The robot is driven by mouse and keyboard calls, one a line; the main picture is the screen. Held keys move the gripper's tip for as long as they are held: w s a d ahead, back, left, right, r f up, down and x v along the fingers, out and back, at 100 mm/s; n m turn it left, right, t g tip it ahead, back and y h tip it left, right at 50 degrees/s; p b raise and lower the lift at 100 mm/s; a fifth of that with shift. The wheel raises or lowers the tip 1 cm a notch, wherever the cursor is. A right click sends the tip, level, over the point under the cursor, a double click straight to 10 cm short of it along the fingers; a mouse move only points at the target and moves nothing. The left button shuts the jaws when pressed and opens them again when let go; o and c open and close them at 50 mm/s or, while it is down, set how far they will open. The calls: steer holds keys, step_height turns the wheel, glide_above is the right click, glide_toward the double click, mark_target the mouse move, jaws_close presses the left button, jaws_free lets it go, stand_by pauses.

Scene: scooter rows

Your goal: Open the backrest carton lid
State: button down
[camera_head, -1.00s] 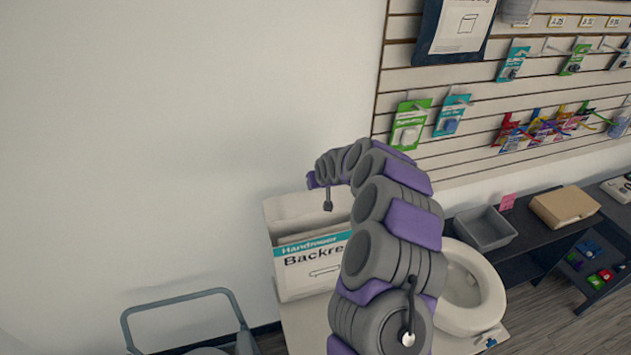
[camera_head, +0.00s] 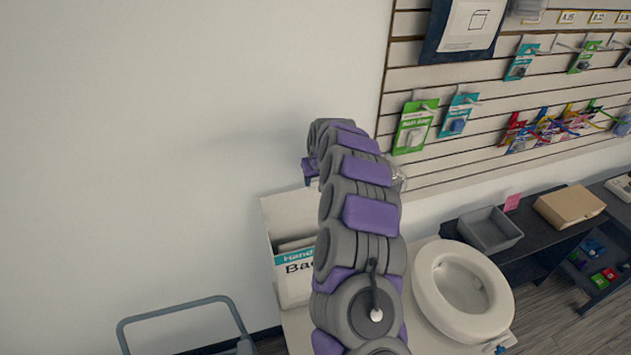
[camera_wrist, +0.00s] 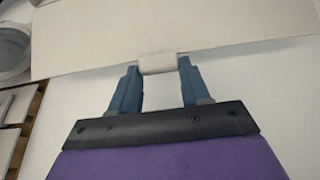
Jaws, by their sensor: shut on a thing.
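The backrest carton (camera_head: 294,287) is a white box with a teal band and black lettering, standing below and left of my arm in the head view. Its right part is hidden by my arm. A white panel (camera_head: 288,215) stands up at its back, and the inside shows below it. In the wrist view, a pale lid flap (camera_wrist: 190,25) with a small tab (camera_wrist: 157,63) spans the top. My gripper (camera_wrist: 158,70) has its blue fingers on either side of that tab and is shut on it. In the head view the fingertips are hidden by my arm.
A white toilet seat (camera_head: 430,285) stands right of the carton. A grey bin (camera_head: 490,230) and a brown box (camera_head: 569,207) sit on a dark bench. A grey tubular frame (camera_head: 180,310) is at lower left. A slatted wall with hanging packs (camera_head: 414,127) rises behind. The left wall is bare.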

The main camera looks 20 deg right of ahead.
steer(key=shift+w+f+g, duration=0.35)
steer(key=shift+f+g, duration=0.05)
steer(key=shift+f, duration=0.05)
steer(key=shift+w+r, duration=0.1)
steer(key=c, duration=0.6)
jaws_free()
steer(key=shift+c, duration=0.2)
steer(key=shift+o, duration=0.6)
steer(key=shift+w, duration=0.25)
steer(key=shift+a, duration=0.1)
steer(key=b+v, duration=0.2)
steer(key=v, duration=1.5)
steer(key=shift+w, duration=0.15)
steer(key=shift+r, duration=0.1)
